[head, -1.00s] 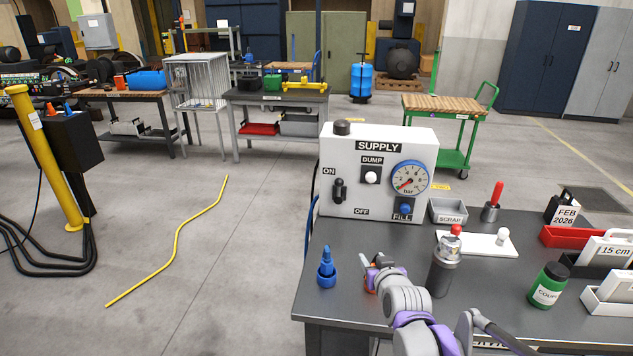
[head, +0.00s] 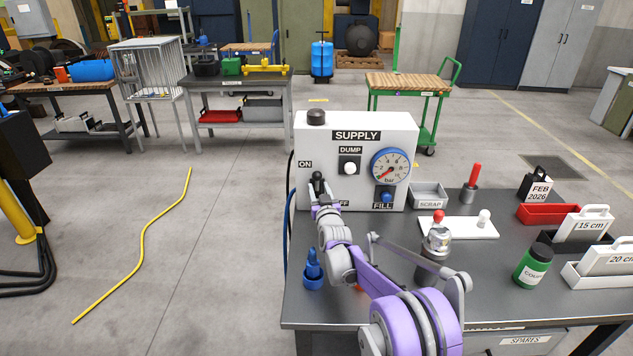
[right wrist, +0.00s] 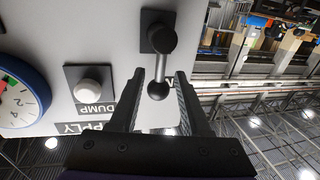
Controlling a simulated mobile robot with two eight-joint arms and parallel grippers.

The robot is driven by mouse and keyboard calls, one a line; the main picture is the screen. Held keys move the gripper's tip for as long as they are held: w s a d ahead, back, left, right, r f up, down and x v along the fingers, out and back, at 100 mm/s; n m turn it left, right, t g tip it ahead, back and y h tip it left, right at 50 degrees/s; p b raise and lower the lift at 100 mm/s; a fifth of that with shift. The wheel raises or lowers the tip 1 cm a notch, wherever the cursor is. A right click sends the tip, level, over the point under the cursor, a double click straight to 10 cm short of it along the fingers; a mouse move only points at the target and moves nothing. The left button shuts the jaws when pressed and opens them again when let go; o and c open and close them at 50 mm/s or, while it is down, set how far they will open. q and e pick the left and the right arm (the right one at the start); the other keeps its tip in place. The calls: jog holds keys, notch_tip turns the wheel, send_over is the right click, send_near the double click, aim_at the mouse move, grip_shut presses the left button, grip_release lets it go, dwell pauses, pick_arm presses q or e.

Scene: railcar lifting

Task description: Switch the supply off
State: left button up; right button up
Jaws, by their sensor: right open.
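The white supply box (head: 322,153) stands at the back left of the dark workbench, with ON and OFF labels by its black lever (head: 318,179). The lever points up toward ON. In the right wrist view, which is upside down, the lever (right wrist: 158,64) has a round knob at its end. My right gripper (head: 322,205) is in front of the lever and covers part of the OFF label. Its two fingers (right wrist: 161,74) are open, one on each side of the lever near the knob; I cannot tell whether they touch it. My left gripper is out of view.
The white DUMP button (head: 350,168), gauge (head: 390,166) and blue FILL button (head: 386,196) are right of the lever. A blue-topped bottle (head: 313,270) stands near the bench's left edge. A metal canister (head: 436,243) stands right of my arm.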

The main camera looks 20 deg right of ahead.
aim_at(317, 184)
jog(key=shift+w+d+p, duration=0.15)
jog(key=shift+w+p, duration=0.15)
jog(key=shift+w, duration=1.5)
grip_shut()
